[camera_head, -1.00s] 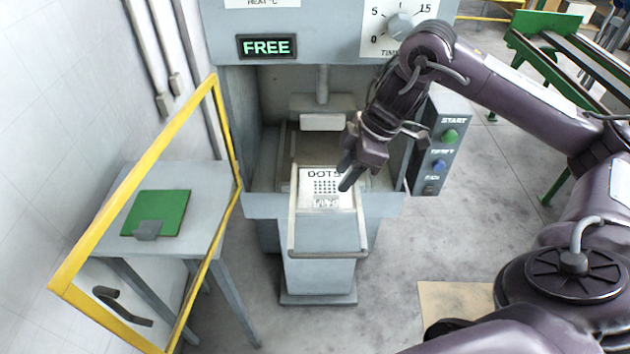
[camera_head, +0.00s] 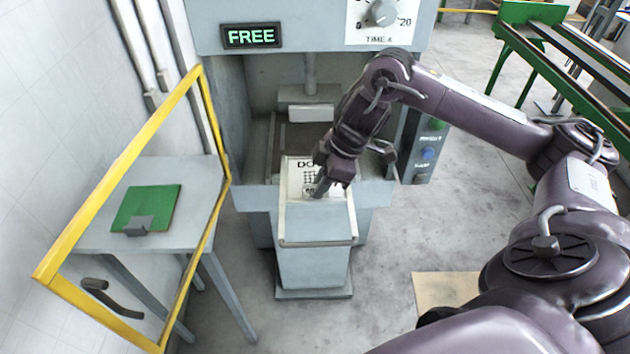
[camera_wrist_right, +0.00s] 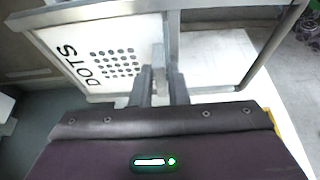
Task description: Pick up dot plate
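The dot plate (camera_head: 300,174) is a white plate with "DOTS" lettering and a grid of black dots, lying in the pulled-out metal tray of the machine. It also shows in the right wrist view (camera_wrist_right: 103,62). My right gripper (camera_head: 318,190) is low over the plate's near part and hides some of it in the head view. In the right wrist view its two fingers (camera_wrist_right: 162,86) stand apart, on either side of a small grey tab on the plate; I see no clear contact. My left gripper is not in view.
The machine (camera_head: 222,110) rises behind, with a control box at right. A yellow-framed open door (camera_head: 125,150) and a side table with a green plate (camera_head: 148,208) are at left.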

